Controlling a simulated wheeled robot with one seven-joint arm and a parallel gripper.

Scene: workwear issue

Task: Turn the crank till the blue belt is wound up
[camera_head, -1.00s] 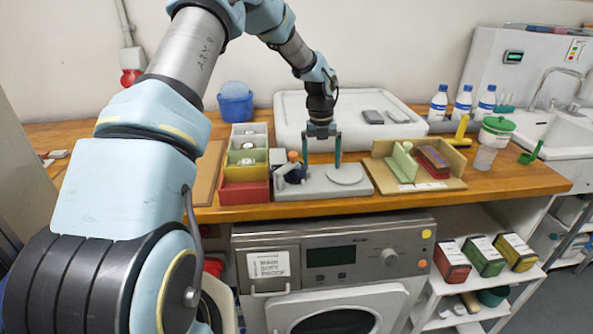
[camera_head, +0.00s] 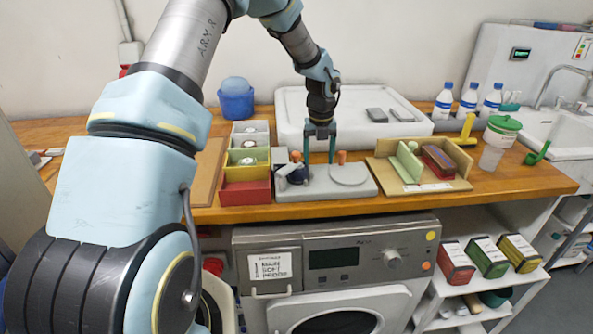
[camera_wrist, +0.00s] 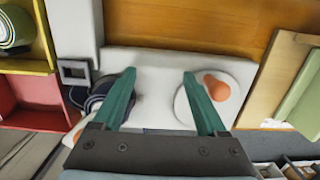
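A grey base (camera_head: 322,190) stands on the wooden counter with a round crank disc (camera_head: 350,175) on its right and the dark blue belt (camera_head: 296,174) coiled on its left. An orange knob (camera_head: 341,157) stands up from the disc; it also shows in the wrist view (camera_wrist: 217,87). Another orange piece (camera_head: 296,156) sits by the belt. My gripper (camera_head: 319,162) is open and empty over the base. In the wrist view, my right finger overlaps the disc's left part, with the knob outside it to the right. My left finger partly covers the belt.
Coloured bins (camera_head: 246,190) stand close on the left. A wooden tray (camera_head: 440,185) with a green and a red block lies close on the right. A large white tray (camera_head: 290,105) is behind. A washing machine (camera_head: 337,262) is below the counter.

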